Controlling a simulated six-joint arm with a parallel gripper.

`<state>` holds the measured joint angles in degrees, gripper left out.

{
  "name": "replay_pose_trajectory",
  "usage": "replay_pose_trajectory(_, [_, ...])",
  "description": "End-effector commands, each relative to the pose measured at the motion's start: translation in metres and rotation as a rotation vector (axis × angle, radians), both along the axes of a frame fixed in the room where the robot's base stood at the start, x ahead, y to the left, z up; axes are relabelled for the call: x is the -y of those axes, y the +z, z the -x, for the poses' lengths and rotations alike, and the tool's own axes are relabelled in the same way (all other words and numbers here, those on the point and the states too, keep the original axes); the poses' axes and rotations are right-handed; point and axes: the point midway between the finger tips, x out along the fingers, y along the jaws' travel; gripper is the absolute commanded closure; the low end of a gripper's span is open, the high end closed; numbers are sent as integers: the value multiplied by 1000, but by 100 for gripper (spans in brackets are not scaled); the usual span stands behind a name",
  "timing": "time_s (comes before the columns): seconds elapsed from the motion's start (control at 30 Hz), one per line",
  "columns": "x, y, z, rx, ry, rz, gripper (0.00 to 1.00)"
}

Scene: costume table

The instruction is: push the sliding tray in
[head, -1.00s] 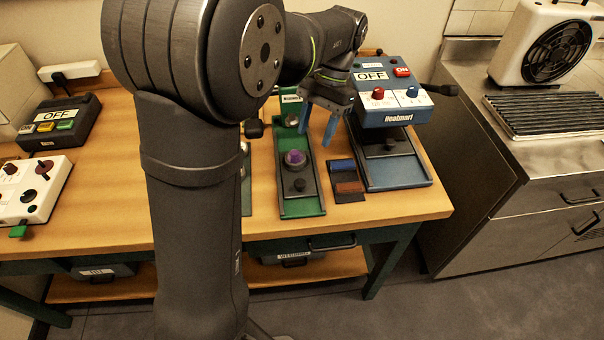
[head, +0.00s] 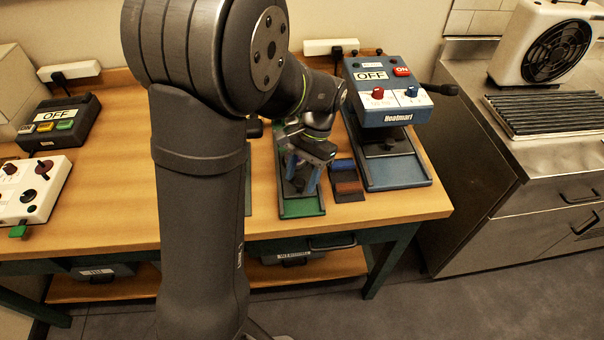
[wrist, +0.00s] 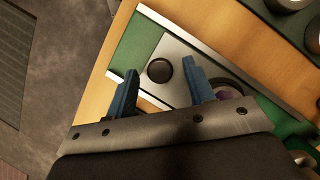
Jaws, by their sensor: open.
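The sliding tray (wrist: 178,48) is a grey plate lying in a green base (wrist: 133,48). A round black knob (wrist: 159,70) stands near its end. In the wrist view, a purple item (wrist: 226,92) in a dark ring shows partly behind a finger. My gripper (wrist: 160,82) is open, with its two blue fingers either side of the knob as seen from the wrist. I cannot tell whether they touch it. In the head view, my gripper (head: 302,180) is over the green base (head: 302,208) and hides most of the tray.
A blue and brown block piece (head: 346,180) lies just right of the green base. The blue Heatmart press (head: 392,95) stands further right, with a side lever (head: 445,90). A white control box (head: 35,185) and a dark OFF box (head: 60,122) are at the left. Bare wood lies between.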

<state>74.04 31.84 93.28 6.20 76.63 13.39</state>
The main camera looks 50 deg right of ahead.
Motion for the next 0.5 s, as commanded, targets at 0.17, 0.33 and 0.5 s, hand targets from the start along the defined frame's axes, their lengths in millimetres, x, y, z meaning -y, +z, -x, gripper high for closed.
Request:
replay_pose_trajectory(0.17, [0, 0, 0, 0, 0, 0, 79])
replay_pose_trajectory(0.33, [0, 0, 0, 0, 0, 0, 100])
replay_pose_trajectory(0.5, [7, 0, -6, 1, 2, 1, 100])
